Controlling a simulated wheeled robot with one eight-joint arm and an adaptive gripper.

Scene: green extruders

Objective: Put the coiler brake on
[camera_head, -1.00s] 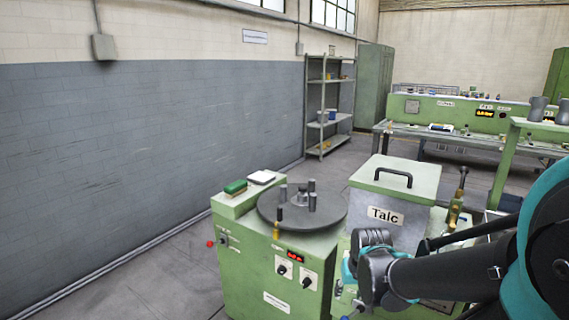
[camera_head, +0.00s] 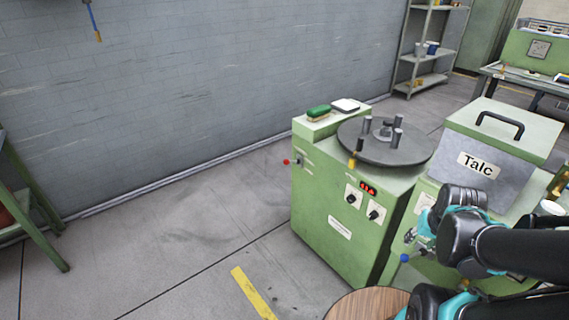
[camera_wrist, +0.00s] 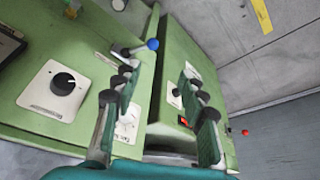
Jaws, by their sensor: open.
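The green coiler cabinet (camera_head: 335,220) stands right of centre in the head view, with a dark round plate (camera_head: 375,151) carrying upright pegs on top. A red-knobbed lever (camera_head: 287,162) sticks out of its left side; the red knob also shows at the right in the wrist view (camera_wrist: 245,132). Which one is the brake is not labelled legibly. My gripper (camera_wrist: 157,73) is open and empty in front of the machines, apart from the red knob. In the head view my arm mostly hides it.
The green Talc machine (camera_head: 481,165) stands right of the coiler; its blue-knobbed lever (camera_wrist: 152,44) lies close beyond my fingertips in the wrist view. A round wooden top (camera_head: 355,303) is at the bottom. The floor left of the coiler is clear.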

